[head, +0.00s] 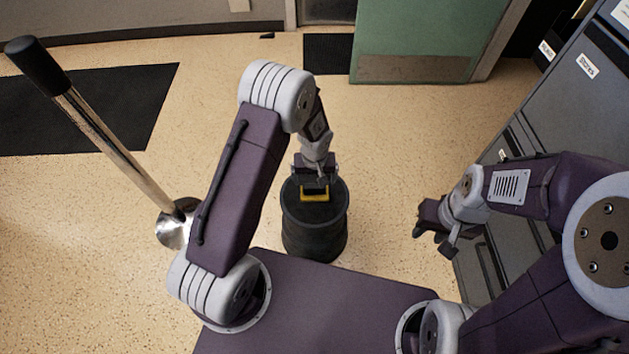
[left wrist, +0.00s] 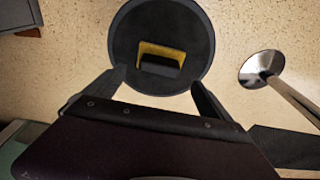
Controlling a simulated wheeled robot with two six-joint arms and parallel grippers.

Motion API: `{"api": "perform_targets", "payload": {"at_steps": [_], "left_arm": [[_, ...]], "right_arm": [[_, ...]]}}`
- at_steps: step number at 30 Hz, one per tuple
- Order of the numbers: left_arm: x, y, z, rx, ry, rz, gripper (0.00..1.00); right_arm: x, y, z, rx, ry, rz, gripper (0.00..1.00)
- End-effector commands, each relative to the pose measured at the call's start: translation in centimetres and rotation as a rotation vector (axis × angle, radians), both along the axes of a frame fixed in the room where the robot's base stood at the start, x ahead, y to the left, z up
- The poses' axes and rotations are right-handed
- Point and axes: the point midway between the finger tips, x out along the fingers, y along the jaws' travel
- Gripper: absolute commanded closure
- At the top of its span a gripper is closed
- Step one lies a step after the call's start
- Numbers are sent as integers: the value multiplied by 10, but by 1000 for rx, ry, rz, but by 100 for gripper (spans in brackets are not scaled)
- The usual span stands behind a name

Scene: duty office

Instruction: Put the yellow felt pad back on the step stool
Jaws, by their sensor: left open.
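The step stool (head: 315,235) is a dark round drum on the floor ahead of me. The yellow felt pad (head: 315,195) rests on its top, with a dark block-like part inside its yellow edge. In the left wrist view the pad (left wrist: 160,50) lies near the middle of the stool's round top (left wrist: 130,35). My left gripper (head: 317,183) is over the stool; its open fingers (left wrist: 158,82) are apart on either side, short of the pad, with nothing between them. My right gripper (head: 433,240) hangs open and empty to the right of the stool.
A metal post with a black top and round base (head: 175,225) stands left of the stool. Grey drawer cabinets (head: 560,120) line the right side. A green door (head: 425,40) and black mats (head: 90,105) are beyond.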

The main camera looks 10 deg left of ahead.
Motion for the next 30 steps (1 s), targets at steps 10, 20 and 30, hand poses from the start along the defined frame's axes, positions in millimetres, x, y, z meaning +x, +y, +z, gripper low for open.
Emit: {"api": "perform_targets", "payload": {"at_steps": [10,20,30], "left_arm": [[-7,-2,48,0,0,-1,6],[-79,32,127,-3,22,-117,6],[-170,47,165,-27,46,-261,6]], "right_arm": [[0,0,19,0,0,0,64],[0,0,19,0,0,0,64],[0,0,19,0,0,0,64]]}}
